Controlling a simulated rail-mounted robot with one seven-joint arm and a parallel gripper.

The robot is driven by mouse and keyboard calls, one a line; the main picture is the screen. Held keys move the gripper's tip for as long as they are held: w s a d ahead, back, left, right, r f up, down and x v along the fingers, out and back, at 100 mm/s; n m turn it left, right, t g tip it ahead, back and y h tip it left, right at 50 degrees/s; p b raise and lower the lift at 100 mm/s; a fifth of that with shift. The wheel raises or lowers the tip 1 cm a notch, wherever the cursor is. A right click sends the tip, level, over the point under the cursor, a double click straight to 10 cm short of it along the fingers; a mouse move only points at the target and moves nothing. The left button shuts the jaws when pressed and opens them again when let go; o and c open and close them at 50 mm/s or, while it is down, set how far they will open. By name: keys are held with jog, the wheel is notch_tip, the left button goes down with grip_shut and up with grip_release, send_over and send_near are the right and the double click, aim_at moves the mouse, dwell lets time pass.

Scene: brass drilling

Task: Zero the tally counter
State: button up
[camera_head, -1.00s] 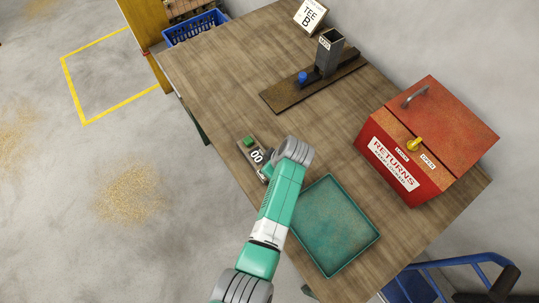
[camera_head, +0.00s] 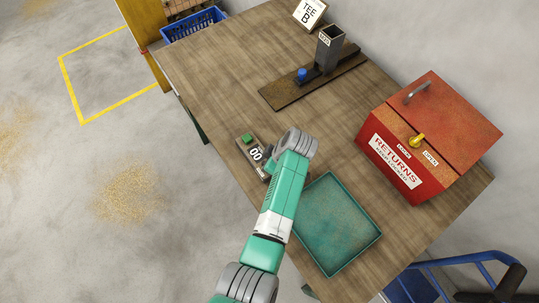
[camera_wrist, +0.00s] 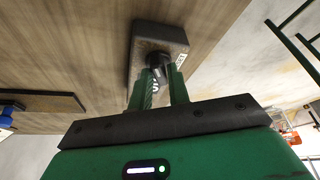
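The tally counter (camera_head: 247,146) is a small dark grey box near the table's left edge, with a green button on top and a white display reading 00. Its grey body (camera_wrist: 158,36) also shows in the wrist view, with a dark knob (camera_wrist: 160,64) on its near side. My gripper (camera_wrist: 161,72) has its two green fingers on either side of the knob, tips close to the counter. Whether the fingers press on the knob I cannot tell. In the head view my wrist hides the fingers and part of the counter.
A teal tray (camera_head: 340,262) lies just right of my arm. A red returns box (camera_head: 395,172) with a yellow latch stands further right. A dark board (camera_head: 285,95) with a grey post and blue knob lies behind. The table's left edge is close to the counter.

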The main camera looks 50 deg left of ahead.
jog(key=shift+o, duration=1.4)
jog(key=s+v, duration=0.1)
jog(key=v, duration=0.6)
jog(key=shift+w+d+r+p, duration=0.2)
jog(key=shift+w+r+p, duration=0.2)
jog(key=shift+w, duration=0.15)
